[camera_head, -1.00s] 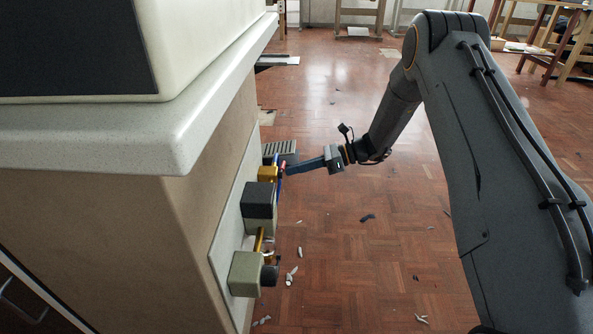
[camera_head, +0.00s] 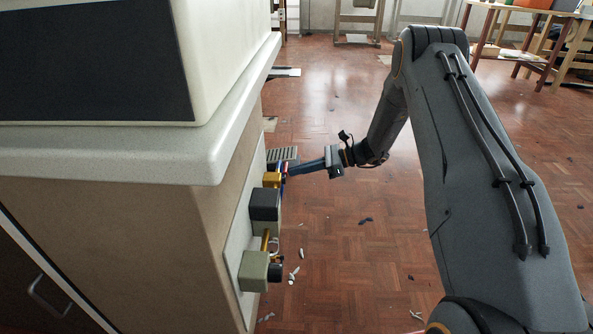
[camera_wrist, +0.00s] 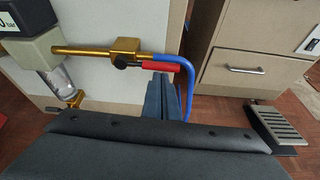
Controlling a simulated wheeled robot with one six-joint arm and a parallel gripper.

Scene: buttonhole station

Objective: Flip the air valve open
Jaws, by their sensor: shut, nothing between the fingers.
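The air valve is a brass block (camera_wrist: 122,50) on a brass pipe, with a red lever handle (camera_wrist: 160,66) in the wrist view. The handle lies along the line of the pipe, pointing right. A blue hose (camera_wrist: 188,85) bends down just right of it. In the head view, the brass valve (camera_head: 272,179) sits on the panel on the cabinet's side. My gripper (camera_wrist: 160,78) is shut and empty. Its blue fingertips are at the lower edge of the red handle; I cannot tell whether they touch. In the head view, my gripper (camera_head: 291,169) reaches the valve from the right.
A dark box (camera_head: 265,205) and a grey-green unit (camera_head: 254,270) are mounted nearer on the panel. The countertop (camera_head: 120,155) overhangs above. A grey ribbed pedal (camera_wrist: 275,123) lies on the floor. The floor right of the panel is open, with small scraps.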

